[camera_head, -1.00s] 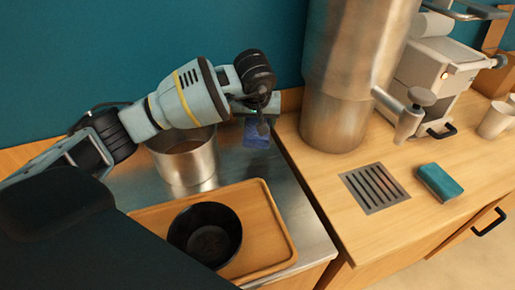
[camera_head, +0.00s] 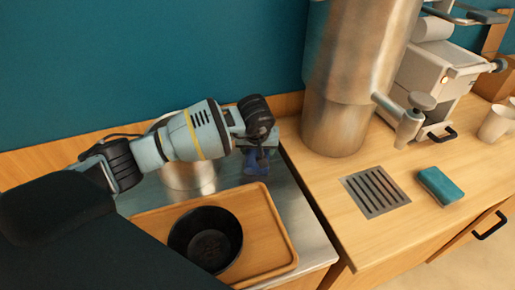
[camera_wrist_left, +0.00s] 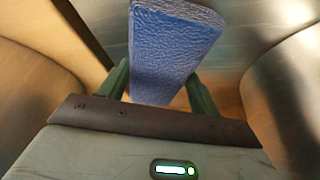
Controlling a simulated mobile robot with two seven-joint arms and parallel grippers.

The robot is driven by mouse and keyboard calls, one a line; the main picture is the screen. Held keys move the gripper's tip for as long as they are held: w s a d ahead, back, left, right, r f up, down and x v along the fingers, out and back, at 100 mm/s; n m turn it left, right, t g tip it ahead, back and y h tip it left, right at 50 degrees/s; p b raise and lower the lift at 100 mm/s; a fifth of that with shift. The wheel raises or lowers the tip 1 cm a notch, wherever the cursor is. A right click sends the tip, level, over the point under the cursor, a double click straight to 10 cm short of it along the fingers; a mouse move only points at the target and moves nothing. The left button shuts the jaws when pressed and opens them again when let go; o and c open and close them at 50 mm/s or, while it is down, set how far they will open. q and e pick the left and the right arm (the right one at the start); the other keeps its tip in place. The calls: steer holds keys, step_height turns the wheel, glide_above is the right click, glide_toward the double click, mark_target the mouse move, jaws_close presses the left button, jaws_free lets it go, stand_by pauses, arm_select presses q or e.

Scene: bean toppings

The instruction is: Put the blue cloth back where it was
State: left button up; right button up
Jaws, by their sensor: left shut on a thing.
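The blue cloth (camera_head: 257,168) is in the grip of my left gripper (camera_head: 259,150), over the back right part of the metal counter top. In the left wrist view the cloth (camera_wrist_left: 172,40) is a flat, textured blue piece. It stands between the two green fingers of the left gripper (camera_wrist_left: 160,88), which is shut on it. In the head view most of the cloth is hidden by the gripper, and I cannot tell whether its lower edge touches the metal. My right gripper is not in view.
A metal pot (camera_head: 190,177) stands left of the cloth, partly behind my arm. A wooden tray (camera_head: 262,222) with a black bowl (camera_head: 205,238) lies in front. A tall metal cylinder (camera_head: 335,125) stands right. A drain grate (camera_head: 374,194) and teal sponge (camera_head: 440,186) lie further right.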

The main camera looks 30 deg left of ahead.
arm_select(q)
steer(key=shift+f, duration=0.15)
steer(key=o, duration=1)
steer(key=shift+c, duration=0.2)
steer(key=shift+r, duration=0.45)
steer(key=v, duration=1.1)
steer(key=shift+s+r+p, duration=0.2)
steer(key=shift+p, duration=0.2)
steer(key=shift+d, duration=0.1)
